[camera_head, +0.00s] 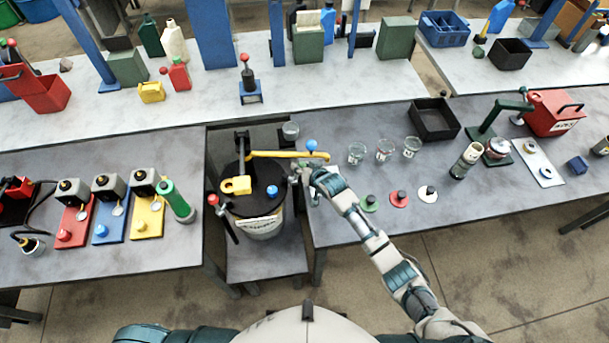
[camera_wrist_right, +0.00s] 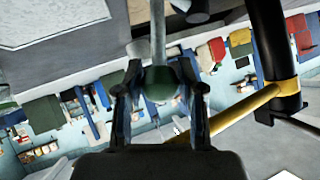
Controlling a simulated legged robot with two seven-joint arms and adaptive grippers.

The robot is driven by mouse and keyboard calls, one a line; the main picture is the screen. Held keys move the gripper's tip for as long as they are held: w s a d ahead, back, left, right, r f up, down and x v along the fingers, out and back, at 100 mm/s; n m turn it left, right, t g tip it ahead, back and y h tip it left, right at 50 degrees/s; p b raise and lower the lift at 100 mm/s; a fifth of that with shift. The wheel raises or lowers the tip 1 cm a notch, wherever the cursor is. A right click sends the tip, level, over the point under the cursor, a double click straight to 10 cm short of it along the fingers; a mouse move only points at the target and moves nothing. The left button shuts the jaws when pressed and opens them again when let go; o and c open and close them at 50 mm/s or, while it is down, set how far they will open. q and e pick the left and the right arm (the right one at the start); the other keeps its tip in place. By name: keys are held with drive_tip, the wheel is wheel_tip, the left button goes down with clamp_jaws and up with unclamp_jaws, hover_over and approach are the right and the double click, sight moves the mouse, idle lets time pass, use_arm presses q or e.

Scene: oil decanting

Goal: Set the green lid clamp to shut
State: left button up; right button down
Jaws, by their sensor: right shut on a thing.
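The drum (camera_head: 262,225) with a black lid stands in the gap between the grey benches. In the right wrist view, the green ball knob of the green lid clamp (camera_wrist_right: 162,84) sits between my right fingers, with a grey rod (camera_wrist_right: 157,35) running from it. My right gripper (camera_head: 306,177) is at the drum's right rim, shut on this knob; it also shows in the wrist view (camera_wrist_right: 160,95). In the head view the gripper mostly hides the clamp, so its setting is unclear. A red-knobbed clamp (camera_head: 213,199) is on the drum's left side. My left gripper is out of view.
A yellow bar (camera_head: 275,154) with a blue knob (camera_head: 311,145) crosses above the lid close to my right gripper. Several glass beakers (camera_head: 384,149) and coloured discs (camera_head: 399,198) stand on the right bench. Coloured stations (camera_head: 110,228) fill the left bench.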

drive_tip(key=shift+s+a+r+p, duration=0.15)
drive_tip(key=shift+a+r, duration=0.1)
drive_tip(key=shift+a, duration=0.15)
drive_tip(key=shift+w+a+r+p, duration=0.15)
drive_tip(key=shift+a+r, duration=0.1)
drive_tip(key=shift+a, duration=0.15)
drive_tip(key=shift+s+a+f+p, duration=0.15)
drive_tip(key=shift+s+a+p, duration=0.05)
drive_tip(key=shift+a+p, duration=0.15)
drive_tip(key=shift+s+a+f, duration=0.15)
drive_tip(key=shift+a, duration=0.25)
drive_tip(key=shift+f, duration=0.1)
drive_tip(key=c, duration=0.8)
unclamp_jaws()
drive_tip(key=shift+d, duration=0.1)
drive_tip(key=shift+o, duration=0.4)
drive_tip(key=v, duration=1.1)
drive_tip(key=shift+s+d, duration=0.2)
drive_tip(key=shift+s, duration=0.05)
